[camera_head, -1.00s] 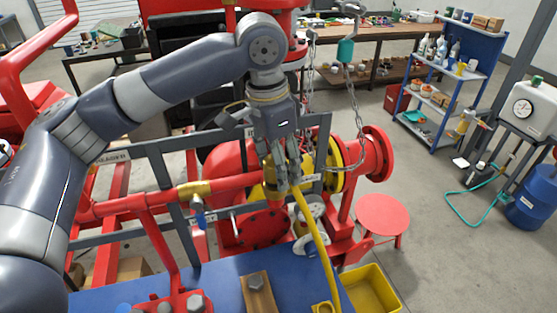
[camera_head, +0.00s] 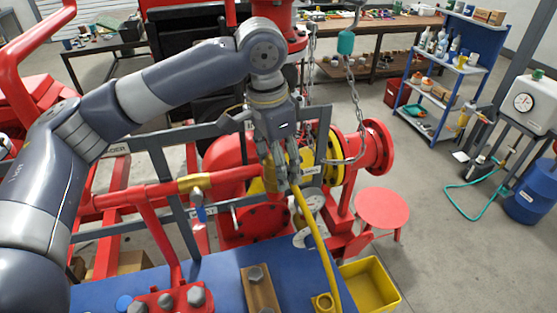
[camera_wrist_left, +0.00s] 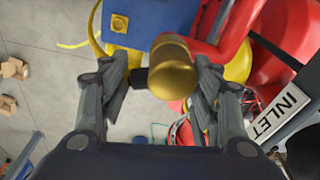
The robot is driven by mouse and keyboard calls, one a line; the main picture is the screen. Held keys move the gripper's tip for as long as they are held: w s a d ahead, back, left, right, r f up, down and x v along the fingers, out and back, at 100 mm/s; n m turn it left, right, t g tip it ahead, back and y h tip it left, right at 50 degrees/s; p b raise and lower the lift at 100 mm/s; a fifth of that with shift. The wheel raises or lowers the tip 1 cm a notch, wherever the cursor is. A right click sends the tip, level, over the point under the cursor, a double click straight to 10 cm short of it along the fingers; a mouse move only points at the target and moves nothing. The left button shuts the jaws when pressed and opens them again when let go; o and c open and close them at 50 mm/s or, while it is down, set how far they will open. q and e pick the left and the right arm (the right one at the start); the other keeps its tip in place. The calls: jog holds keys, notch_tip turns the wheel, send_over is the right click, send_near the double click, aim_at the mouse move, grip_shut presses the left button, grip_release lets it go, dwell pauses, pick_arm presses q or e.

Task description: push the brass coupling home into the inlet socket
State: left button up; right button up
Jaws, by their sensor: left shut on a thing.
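My left gripper (camera_head: 284,180) points down at the grey frame in front of the red pump in the head view. In the left wrist view its two fingers (camera_wrist_left: 168,84) are shut on the brass coupling (camera_wrist_left: 173,68), a short round brass piece. In the head view the coupling (camera_head: 270,178) is mostly hidden by the fingers. A yellow hose (camera_head: 313,232) runs down from beside the gripper. An INLET plate (camera_wrist_left: 280,114) shows at the right of the left wrist view. I cannot make out the inlet socket or whether the coupling touches it. My right gripper is not in view.
A chain (camera_head: 355,100) hangs behind. A blue table (camera_head: 220,275) lies in front, with a yellow bin (camera_head: 370,285) beside it.

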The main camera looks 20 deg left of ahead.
pick_arm(q)
jog(key=o, duration=1.2)
jog(key=shift+o, duration=0.2)
notch_tip(320, 180, up, 12)
jog(key=s+a, duration=0.1)
jog(key=shift+f, duration=0.1)
